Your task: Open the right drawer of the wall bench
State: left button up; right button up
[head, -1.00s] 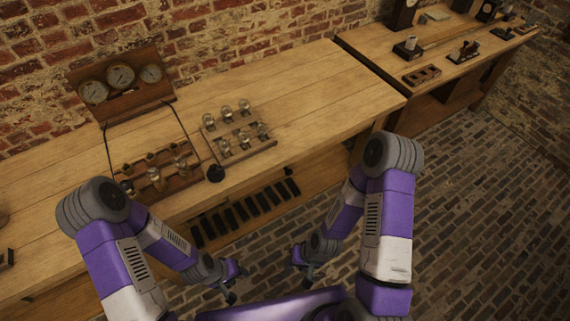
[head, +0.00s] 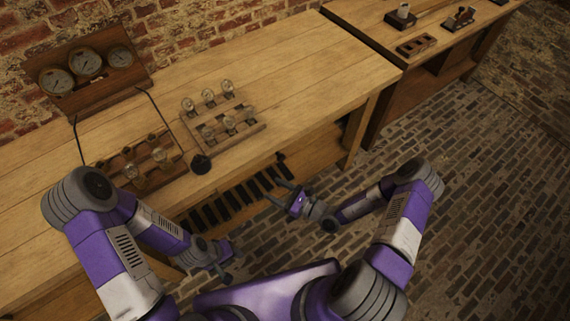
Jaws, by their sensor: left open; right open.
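The wall bench (head: 290,75) is a long wooden bench along the brick wall. Its front below the top edge is seen steeply from above, so the drawer fronts are mostly hidden. A small dark knob-like part (head: 281,158) shows under the front edge, right of the lamp board; I cannot tell for certain that it is the right drawer's handle. My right gripper (head: 288,186) is open and empty, just in front of the bench, with its fingers pointing toward that part and apart from it. My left gripper (head: 230,263) is open and empty, low in front of the bench.
A gauge panel (head: 88,72), a wired board (head: 140,163) and a lamp board (head: 222,118) stand on the bench. A row of dark slots or bars (head: 235,200) lies below its front. A second bench (head: 370,15) adjoins at right. The brick floor (head: 480,150) is clear.

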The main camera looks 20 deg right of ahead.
aim_at(282, 158)
jog(key=w+d+f+m+t+h, duration=0.2)
jog(key=w+d+m+t+h, duration=0.3)
jog(key=d, duration=0.3)
jog(key=shift+g+h, duration=0.3)
jog(key=shift+h, duration=0.2)
jog(key=b+x, duration=0.2)
jog(key=x, duration=0.4)
jog(key=shift+w+r, duration=0.15)
jog(key=shift+w, duration=0.3)
grip_shut()
